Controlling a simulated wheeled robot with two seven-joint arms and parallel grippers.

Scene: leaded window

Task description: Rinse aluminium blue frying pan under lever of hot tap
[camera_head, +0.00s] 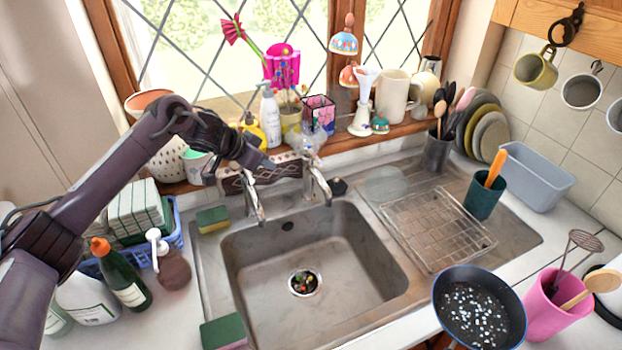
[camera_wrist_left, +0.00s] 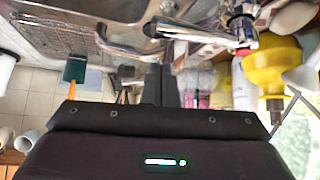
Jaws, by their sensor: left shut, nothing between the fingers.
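The blue frying pan (camera_head: 480,308) is at the lower right of the head view, beside the sink's right front corner. Its dark inside is dotted with pale specks, and its handle is mostly out of view. Two chrome taps stand behind the sink, a left tap (camera_head: 252,196) and a right tap (camera_head: 318,178). The wrist view shows a chrome tap (camera_wrist_left: 205,34) with a red mark. My left gripper (camera_head: 270,165) is shut and empty, just above and behind the left tap; its fingers (camera_wrist_left: 160,85) look close together. I cannot tell whether it touches the tap.
The sink basin (camera_head: 330,245) is empty except for scraps at its drain. A wire rack (camera_head: 437,228) lies on the drainer. Bottles and ornaments crowd the sill, including a yellow bottle (camera_wrist_left: 275,70) near my left gripper. A pink pot (camera_head: 550,308) stands beside the pan.

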